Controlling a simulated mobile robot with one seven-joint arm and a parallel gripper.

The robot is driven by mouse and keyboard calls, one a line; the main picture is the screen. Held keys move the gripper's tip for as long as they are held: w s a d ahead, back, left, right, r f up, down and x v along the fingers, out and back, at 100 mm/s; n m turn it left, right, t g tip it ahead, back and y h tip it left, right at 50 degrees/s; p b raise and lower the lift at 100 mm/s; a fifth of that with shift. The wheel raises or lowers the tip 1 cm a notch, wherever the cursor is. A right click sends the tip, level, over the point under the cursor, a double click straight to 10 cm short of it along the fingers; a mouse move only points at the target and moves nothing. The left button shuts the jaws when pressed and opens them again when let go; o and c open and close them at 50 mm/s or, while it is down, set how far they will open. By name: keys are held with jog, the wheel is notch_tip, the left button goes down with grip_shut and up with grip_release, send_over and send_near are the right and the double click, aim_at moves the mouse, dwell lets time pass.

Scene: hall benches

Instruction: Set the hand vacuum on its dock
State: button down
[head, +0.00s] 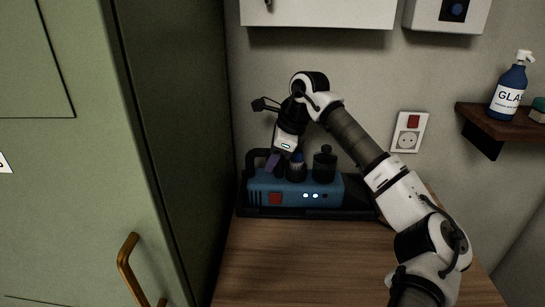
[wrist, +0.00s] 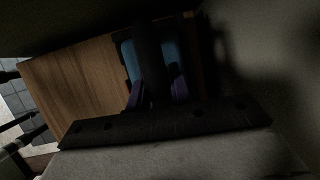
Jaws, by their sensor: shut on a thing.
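The hand vacuum (head: 260,186) appears as a blue body with a red square and small white lights, with a dark handle at its upper left. It looks level, low over the long black dock (head: 290,212) on the bench; I cannot tell whether it is fully seated. My gripper (head: 284,165) points down above its left part, purple fingers shut on the dark handle. In the wrist view, the gripper (wrist: 154,98) has purple fingers on both sides of a dark bar, with the blue body (wrist: 176,60) beyond. The fingers and shade hide the underside.
The wooden bench (head: 300,265) is clear in front. A green cabinet (head: 75,190) stands close at left. Dark upright pieces (head: 325,163) stand beside my gripper.

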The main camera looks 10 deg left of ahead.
jog(key=shift+r, duration=0.1)
jog(key=c, duration=1.3)
grip_release()
jog(key=shift+o, duration=0.6)
jog(key=b+v, duration=0.1)
jog(key=v, duration=1.2)
jog(key=shift+d+r, duration=0.15)
jog(key=shift+r, duration=0.25)
jog(key=shift+f, duration=0.1)
